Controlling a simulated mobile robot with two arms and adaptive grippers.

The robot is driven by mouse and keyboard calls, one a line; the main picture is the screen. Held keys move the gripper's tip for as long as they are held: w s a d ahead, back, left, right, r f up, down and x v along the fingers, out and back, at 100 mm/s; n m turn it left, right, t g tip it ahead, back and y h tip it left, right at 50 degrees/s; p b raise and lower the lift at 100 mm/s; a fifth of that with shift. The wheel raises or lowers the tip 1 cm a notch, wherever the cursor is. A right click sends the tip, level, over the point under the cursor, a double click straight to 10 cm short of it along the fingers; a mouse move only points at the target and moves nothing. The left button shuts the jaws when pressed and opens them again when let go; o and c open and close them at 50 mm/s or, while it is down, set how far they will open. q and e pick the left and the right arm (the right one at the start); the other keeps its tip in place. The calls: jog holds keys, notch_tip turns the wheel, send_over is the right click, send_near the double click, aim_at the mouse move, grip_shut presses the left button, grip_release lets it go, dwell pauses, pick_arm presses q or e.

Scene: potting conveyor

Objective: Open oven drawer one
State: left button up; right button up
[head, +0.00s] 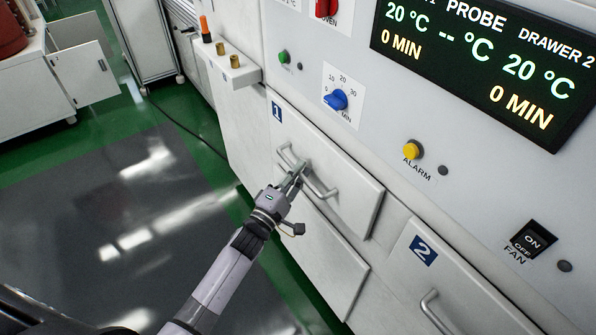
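Oven drawer one (345,185) is a white front with a blue "1" label (277,111) at its upper left. My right gripper is not in view.
Drawer two (450,290), with its own handle (433,312), is at the lower right. Above are the blue timer knob (336,100), yellow alarm button (413,150) and display (490,65). A ledge (238,76) juts out at upper left. The floor (110,220) left of the oven is clear.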

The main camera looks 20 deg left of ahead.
pick_arm(q)
grip_shut()
dwell(0.4)
jog(key=shift+s+a, duration=0.15)
jog(key=s+a+p, duration=0.7)
jog(key=s+a, duration=1)
jog(key=s, duration=0.5)
